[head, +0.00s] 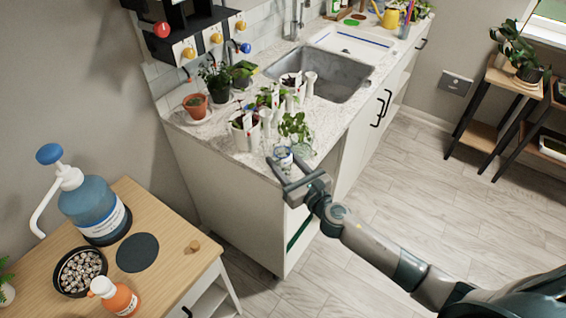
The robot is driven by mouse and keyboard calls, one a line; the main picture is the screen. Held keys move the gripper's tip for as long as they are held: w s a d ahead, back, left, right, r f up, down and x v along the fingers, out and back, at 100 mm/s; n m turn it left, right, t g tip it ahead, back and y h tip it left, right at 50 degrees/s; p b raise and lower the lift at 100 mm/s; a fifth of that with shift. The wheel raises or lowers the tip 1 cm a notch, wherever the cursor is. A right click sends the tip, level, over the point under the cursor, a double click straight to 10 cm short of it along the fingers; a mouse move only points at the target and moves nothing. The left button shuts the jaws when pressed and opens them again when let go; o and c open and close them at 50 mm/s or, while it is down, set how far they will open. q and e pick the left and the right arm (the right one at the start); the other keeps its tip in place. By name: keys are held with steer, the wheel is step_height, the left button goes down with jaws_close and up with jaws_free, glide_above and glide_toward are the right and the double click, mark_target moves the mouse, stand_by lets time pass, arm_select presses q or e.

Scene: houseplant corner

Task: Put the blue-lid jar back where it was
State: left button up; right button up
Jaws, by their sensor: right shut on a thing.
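A small clear jar (283,155) with some blue and white on it is at the near edge of the marble counter. My right gripper (286,165) reaches in from the lower right and is shut on this jar, with the fingers on either side of it. The jar's lower part is hidden by the gripper, and I cannot tell whether it touches the counter. My left gripper is not in view.
Potted plants stand close behind the jar on the counter (228,157), including a leafy cutting (295,127). A sink (340,75) lies beyond. On the wooden table (180,245) are a blue pump bottle (92,208), a dark round mat (138,252), a pebble bowl (80,271) and an orange bottle (119,299).

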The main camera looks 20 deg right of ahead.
steer(key=shift+f, duration=0.35)
steer(key=o, duration=0.9)
steer(key=shift+r, duration=0.1)
steer(key=shift+r, duration=0.15)
steer(key=shift+s+d, duration=0.1)
steer(key=shift+s, duration=0.1)
steer(key=b+v, duration=0.2)
steer(key=v, duration=0.9)
steer(key=shift+s+b, duration=0.3)
steer(key=shift+b, duration=0.1)
